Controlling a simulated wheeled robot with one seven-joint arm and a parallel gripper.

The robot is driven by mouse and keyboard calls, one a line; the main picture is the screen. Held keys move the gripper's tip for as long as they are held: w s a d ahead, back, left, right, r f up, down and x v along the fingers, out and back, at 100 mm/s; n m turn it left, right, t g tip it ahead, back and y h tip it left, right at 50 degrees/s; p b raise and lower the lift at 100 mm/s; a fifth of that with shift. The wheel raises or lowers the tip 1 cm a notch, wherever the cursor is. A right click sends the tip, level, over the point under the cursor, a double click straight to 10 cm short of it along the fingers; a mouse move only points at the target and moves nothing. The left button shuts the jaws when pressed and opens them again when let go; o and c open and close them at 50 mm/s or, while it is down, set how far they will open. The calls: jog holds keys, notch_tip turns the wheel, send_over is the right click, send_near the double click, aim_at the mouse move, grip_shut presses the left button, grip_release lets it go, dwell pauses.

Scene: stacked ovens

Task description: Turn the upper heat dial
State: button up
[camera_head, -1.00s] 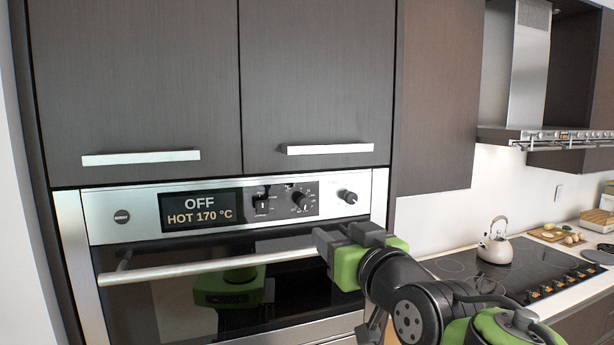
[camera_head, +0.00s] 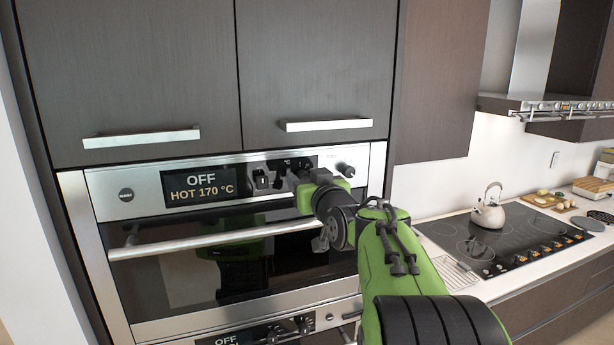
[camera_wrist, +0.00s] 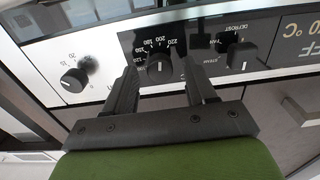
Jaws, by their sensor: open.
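The upper oven's heat dial (camera_wrist: 160,66) is a black round knob with a white mark, on a black panel with temperature numbers. In the wrist view it shows between the two fingers of my gripper (camera_wrist: 162,78), which are open on either side of it. I cannot tell how far the fingertips reach along the knob. In the head view my gripper (camera_head: 308,178) is at the upper oven's control panel and mostly hides the dial. The display (camera_head: 200,187) beside it reads OFF and HOT 170 °C.
A function knob (camera_wrist: 241,57) and another knob (camera_wrist: 74,80) flank the dial. The oven's bar handle (camera_head: 210,240) runs below the panel, with cabinet handles (camera_head: 326,125) above. A lower oven (camera_head: 270,330) sits beneath. A kettle (camera_head: 488,207) stands on the cooktop at right.

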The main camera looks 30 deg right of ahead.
jog(key=shift+s, duration=0.1)
jog(key=shift+c, duration=0.8)
grip_shut()
